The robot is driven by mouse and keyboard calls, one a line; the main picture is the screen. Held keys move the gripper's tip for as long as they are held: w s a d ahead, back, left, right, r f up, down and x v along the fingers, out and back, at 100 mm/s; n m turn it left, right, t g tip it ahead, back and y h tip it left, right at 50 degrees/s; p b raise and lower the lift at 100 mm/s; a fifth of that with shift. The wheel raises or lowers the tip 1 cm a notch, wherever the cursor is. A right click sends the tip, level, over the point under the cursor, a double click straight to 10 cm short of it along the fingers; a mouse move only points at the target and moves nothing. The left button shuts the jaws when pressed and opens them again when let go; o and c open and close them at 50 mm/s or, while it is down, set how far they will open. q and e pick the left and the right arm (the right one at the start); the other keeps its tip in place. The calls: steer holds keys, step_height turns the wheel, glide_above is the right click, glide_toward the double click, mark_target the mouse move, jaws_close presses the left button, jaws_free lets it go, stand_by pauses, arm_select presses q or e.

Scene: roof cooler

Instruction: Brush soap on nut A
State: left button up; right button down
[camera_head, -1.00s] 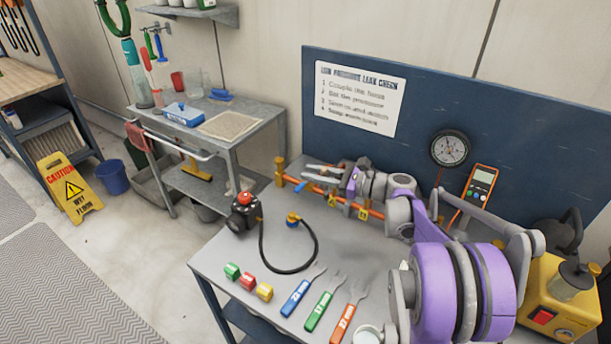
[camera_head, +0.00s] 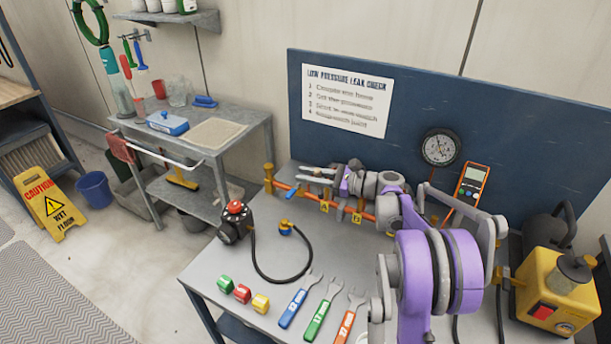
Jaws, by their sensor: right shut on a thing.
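An orange pipe (camera_head: 343,209) runs along the back of the grey bench, with yellow fittings and hanging yellow tags. One tag (camera_head: 327,207) reads A; nut A beside it is too small to make out clearly. My right gripper (camera_head: 306,174), grey with purple parts, reaches in from the right above and behind the pipe near this tag. My left gripper is not in view.
A blue panel (camera_head: 425,85) stands behind. A side table (camera_head: 235,140) stands at left.

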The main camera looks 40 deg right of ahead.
steer(key=shift+w+d+f+b, duration=0.15)
steer(key=shift+w+d+f, duration=0.3)
steer(key=shift+d, duration=0.25)
steer(key=shift+w+d+f+b, duration=0.15)
steer(key=shift+w+d+f, duration=0.2)
steer(key=shift+d, duration=0.35)
steer(key=s+a+r+p, duration=0.2)
steer(key=a+r, duration=0.2)
steer(key=r, duration=0.1)
steer(key=shift+s+a+p, duration=0.2)
steer(key=shift+a+p, duration=0.05)
steer(key=shift+p, duration=0.15)
steer(key=shift+s+d, duration=0.1)
